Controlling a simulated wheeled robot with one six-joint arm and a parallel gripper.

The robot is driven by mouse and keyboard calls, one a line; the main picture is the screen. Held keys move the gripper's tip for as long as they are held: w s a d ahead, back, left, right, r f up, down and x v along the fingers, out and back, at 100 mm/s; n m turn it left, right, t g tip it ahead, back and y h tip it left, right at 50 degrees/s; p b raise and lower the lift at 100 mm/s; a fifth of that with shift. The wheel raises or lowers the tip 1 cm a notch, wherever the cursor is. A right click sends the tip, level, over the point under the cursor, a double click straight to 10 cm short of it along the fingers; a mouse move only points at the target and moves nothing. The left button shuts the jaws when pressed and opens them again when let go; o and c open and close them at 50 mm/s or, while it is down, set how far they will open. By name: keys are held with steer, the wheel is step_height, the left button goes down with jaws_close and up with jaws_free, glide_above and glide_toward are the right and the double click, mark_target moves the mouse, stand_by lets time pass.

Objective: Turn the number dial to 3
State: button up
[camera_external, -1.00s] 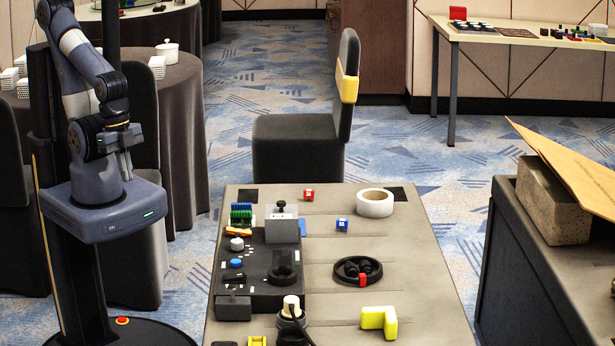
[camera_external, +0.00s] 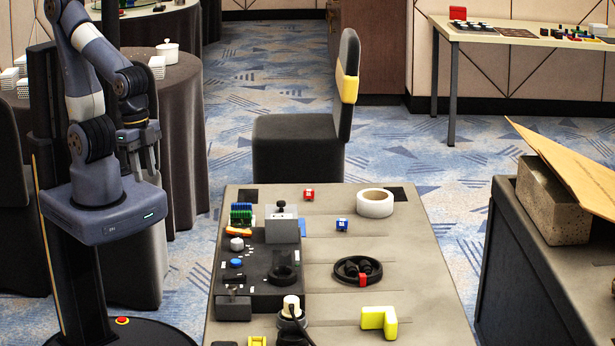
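A dark control panel (camera_external: 262,254) lies on the left part of the grey table. It carries a white knob (camera_external: 237,244), a blue knob (camera_external: 236,263) with small white marks near it, and a black round dial (camera_external: 283,275) at its right. Numbers are too small to read, so I cannot tell which is the number dial or where it points. My gripper (camera_external: 146,177) hangs pointing down to the left of the table, above and apart from the panel. Its two fingers look apart, with nothing between them.
A chair (camera_external: 300,140) stands behind.

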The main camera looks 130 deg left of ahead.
steer(key=o, duration=0.4)
steer(key=w+a+n, duration=0.1)
steer(key=w+a, duration=0.1)
steer(key=w, duration=0.1)
steer(key=w+a+n, duration=0.1)
steer(key=w+a, duration=0.1)
steer(key=w, duration=0.2)
steer(key=w+a+f+n+g, duration=0.1)
steer(key=w+a, duration=0.1)
steer(key=w, duration=0.1)
steer(key=shift+w+n+b, duration=0.3)
steer(key=shift+b, duration=0.05)
steer(key=shift+c, duration=0.2)
steer(key=n, duration=0.3)
glide_above(237, 240)
step_height(237, 240, down, 5)
steer(key=shift+g, duration=0.4)
step_height(237, 240, down, 10)
steer(key=shift+d+f, duration=0.1)
steer(key=c, duration=1)
